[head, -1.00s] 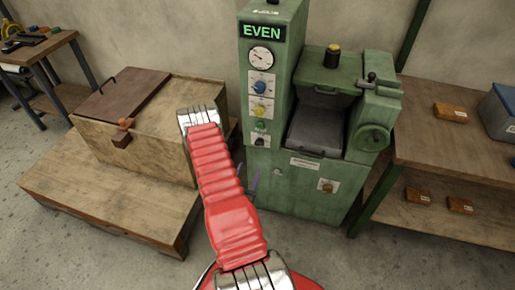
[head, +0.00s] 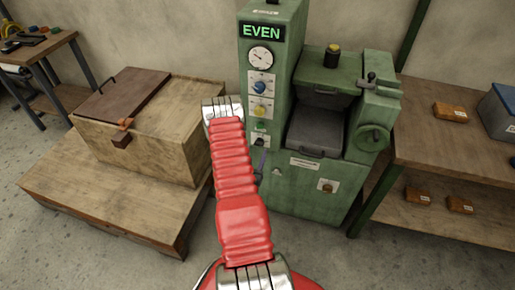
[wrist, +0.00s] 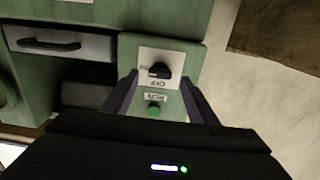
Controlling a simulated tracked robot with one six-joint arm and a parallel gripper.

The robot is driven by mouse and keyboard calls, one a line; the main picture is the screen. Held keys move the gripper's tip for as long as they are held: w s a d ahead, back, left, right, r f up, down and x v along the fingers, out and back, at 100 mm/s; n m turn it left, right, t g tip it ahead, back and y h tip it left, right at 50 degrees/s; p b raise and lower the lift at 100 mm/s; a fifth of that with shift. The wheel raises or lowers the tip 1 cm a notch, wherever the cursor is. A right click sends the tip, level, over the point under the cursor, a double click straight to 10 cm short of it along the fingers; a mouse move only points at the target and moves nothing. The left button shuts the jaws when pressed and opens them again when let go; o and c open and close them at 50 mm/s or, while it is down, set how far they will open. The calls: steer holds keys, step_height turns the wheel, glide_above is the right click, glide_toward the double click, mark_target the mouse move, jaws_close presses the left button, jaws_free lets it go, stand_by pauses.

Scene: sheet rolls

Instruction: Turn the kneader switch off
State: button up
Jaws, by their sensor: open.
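The green kneader machine (head: 320,175) stands at centre in the head view, its display reading EVEN. Its control column carries a blue knob (head: 261,87), a yellow knob (head: 260,110), a green button (head: 260,125) and a black rotary switch (head: 260,141). In the wrist view the black switch (wrist: 158,70) sits on a white plate with lettering upside down, above the green button (wrist: 154,110). My gripper (wrist: 160,80) is open and empty, its fingers spread either side of the switch in the picture. I cannot tell any contact.
A wooden chest (head: 150,135) on a low platform (head: 110,205) stands left. A wooden shelf unit (head: 450,165) with small brown blocks and a blue bin (head: 497,110) stands right. A handwheel (head: 373,138) juts from the machine. Bare floor shows in front.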

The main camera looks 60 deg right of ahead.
mark_target(258, 145)
steer(key=shift+w+d, duration=0.15)
steer(key=shift+d, duration=0.85)
steer(key=shift+w+d, duration=0.15)
steer(key=shift+d, duration=0.85)
